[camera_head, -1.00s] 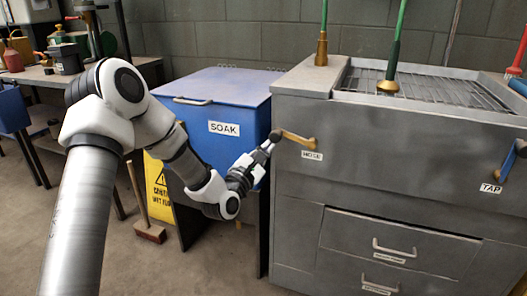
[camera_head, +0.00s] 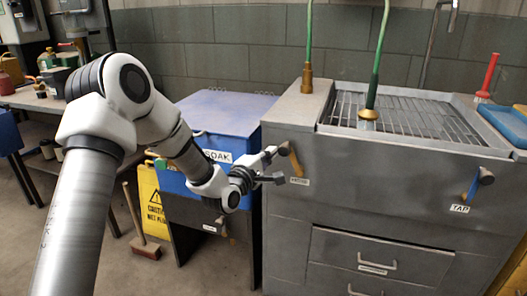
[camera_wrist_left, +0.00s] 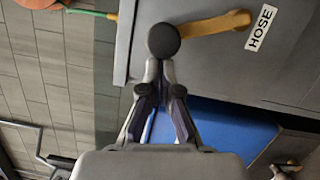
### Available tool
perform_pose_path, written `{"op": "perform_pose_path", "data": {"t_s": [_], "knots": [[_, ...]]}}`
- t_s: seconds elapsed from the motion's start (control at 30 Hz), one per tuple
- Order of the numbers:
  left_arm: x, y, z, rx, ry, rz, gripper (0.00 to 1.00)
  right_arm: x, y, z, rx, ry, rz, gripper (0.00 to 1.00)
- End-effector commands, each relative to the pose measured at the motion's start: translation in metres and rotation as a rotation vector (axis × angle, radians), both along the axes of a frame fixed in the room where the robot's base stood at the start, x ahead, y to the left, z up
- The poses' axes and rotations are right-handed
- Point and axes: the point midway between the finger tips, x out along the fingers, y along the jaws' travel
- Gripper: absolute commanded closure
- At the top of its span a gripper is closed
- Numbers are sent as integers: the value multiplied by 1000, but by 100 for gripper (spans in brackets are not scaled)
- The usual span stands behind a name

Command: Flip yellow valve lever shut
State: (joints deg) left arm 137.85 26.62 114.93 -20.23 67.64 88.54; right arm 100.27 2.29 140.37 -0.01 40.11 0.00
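The yellow valve lever (camera_head: 293,162) is on the front of the grey sink cabinet, just above the HOSE label (camera_head: 299,181). Its dark round knob is at the upper end, so the lever points up and slightly left from its mount. It also shows in the left wrist view (camera_wrist_left: 210,25), with the knob directly ahead of my fingertips. My left gripper (camera_head: 272,151) is at the knob's left side, fingers together with nothing visible between them (camera_wrist_left: 161,72). I cannot tell whether the tips touch the knob. My right gripper is out of view.
A blue SOAK bin (camera_head: 215,115) stands left of the grey cabinet (camera_head: 380,180), behind my left arm. A blue TAP lever (camera_head: 474,187) is farther right. A yellow caution sign (camera_head: 152,205) and a broom (camera_head: 143,245) stand on the floor at the left.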

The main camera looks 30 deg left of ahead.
Motion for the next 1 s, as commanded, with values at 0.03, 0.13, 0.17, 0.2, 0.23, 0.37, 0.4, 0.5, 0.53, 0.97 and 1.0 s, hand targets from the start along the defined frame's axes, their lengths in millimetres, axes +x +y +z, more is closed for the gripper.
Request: {"op": "perform_pose_path", "data": {"t_s": [0.03,0.13,0.17,0.2,0.23,0.37,0.4,0.5,0.53,0.97,1.0], "knots": [[1,-5,9,43,10,-3,100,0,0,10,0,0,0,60],[3,-13,14,131,32,-3,100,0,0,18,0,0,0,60],[3,-15,15,155,38,-3,100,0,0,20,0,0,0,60],[4,-18,17,188,45,-3,100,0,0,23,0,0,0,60],[5,-20,18,212,51,-3,100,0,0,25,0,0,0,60],[7,-29,22,299,73,-2,100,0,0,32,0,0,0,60],[7,-31,22,323,78,-2,100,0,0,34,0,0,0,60],[8,-36,23,370,89,-2,100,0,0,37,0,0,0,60],[9,-37,24,382,92,-1,100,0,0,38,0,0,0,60],[10,-43,24,447,108,-1,100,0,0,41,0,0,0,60],[10,-43,23,447,108,-1,100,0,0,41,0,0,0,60]]}}
